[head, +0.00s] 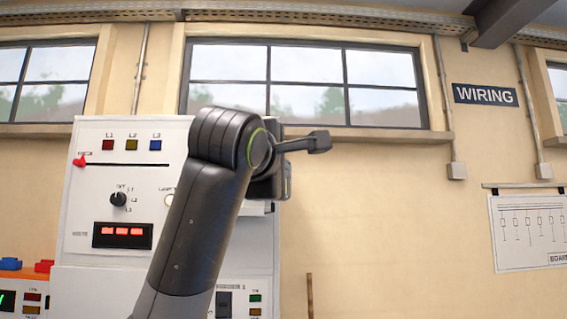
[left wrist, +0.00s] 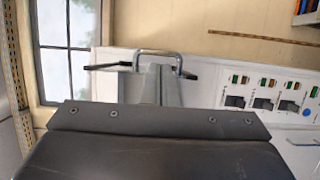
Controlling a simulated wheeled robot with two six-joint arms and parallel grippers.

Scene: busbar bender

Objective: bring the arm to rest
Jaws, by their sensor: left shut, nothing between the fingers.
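My left arm rises from the bottom of the head view, in front of a white panel (head: 98,215). Its dark left gripper (head: 318,142) points to the right, above and beside the panel's right edge. The gripper is shut and empty, with clear air around its tip and the wall behind it. In the left wrist view a broad dark plate with screws fills the lower part and hides much of what lies beyond. My right gripper is not in view.
The panel carries a black knob (head: 118,199), a red lever knob (head: 79,161) and a lit red display (head: 122,235). In the left wrist view a grey bent handle (left wrist: 158,54) and a row of switches (left wrist: 265,103) show.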

